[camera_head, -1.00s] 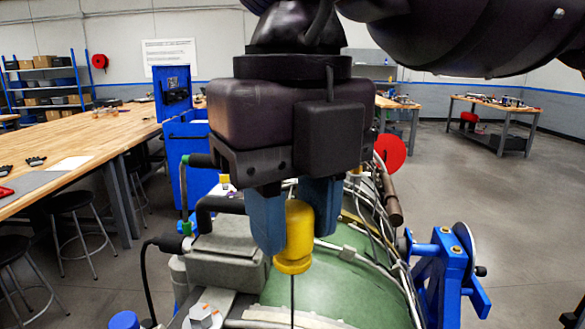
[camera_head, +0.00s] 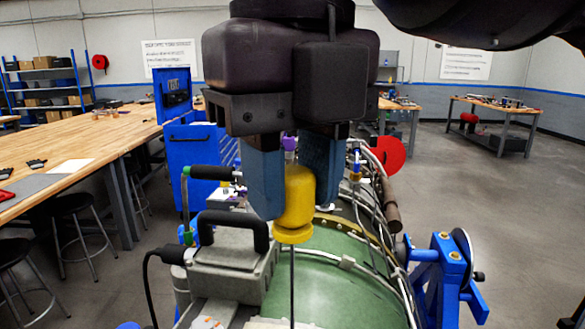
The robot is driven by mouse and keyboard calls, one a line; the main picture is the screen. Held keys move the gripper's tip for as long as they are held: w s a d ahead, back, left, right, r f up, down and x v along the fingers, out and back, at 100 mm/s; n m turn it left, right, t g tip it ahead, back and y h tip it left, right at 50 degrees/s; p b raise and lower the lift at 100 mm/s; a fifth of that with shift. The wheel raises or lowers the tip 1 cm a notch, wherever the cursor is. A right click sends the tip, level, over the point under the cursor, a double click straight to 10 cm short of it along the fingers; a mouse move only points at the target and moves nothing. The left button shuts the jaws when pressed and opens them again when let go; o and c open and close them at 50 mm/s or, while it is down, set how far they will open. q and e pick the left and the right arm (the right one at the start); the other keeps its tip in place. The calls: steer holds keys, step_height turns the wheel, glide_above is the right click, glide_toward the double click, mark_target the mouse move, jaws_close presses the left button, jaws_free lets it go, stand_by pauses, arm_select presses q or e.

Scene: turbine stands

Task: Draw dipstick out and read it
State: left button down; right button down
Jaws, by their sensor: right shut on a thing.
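The dipstick (camera_head: 294,207) has a yellow handle with a flared lower collar. Its thin dark rod (camera_head: 292,280) hangs straight down from the handle and runs out of the bottom of the picture, so its lower end is hidden. My right gripper (camera_head: 292,200) points down with its blue fingers shut on the yellow handle, one on each side. The rod shows in front of the green turbine casing (camera_head: 335,270). No reading can be made out on the rod. My left gripper is not in view.
A grey box with a black handle (camera_head: 232,260) stands close at the left of the dipstick. Pipes and cables run along the casing's right side. A blue stand with a wheel (camera_head: 445,270) is at the right. A long wooden workbench (camera_head: 90,145) is at the left.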

steer(key=shift+r+p, duration=0.35)
steer(key=shift+r, duration=3.25)
steer(key=c, duration=1.5)
jaws_free()
jaws_close()
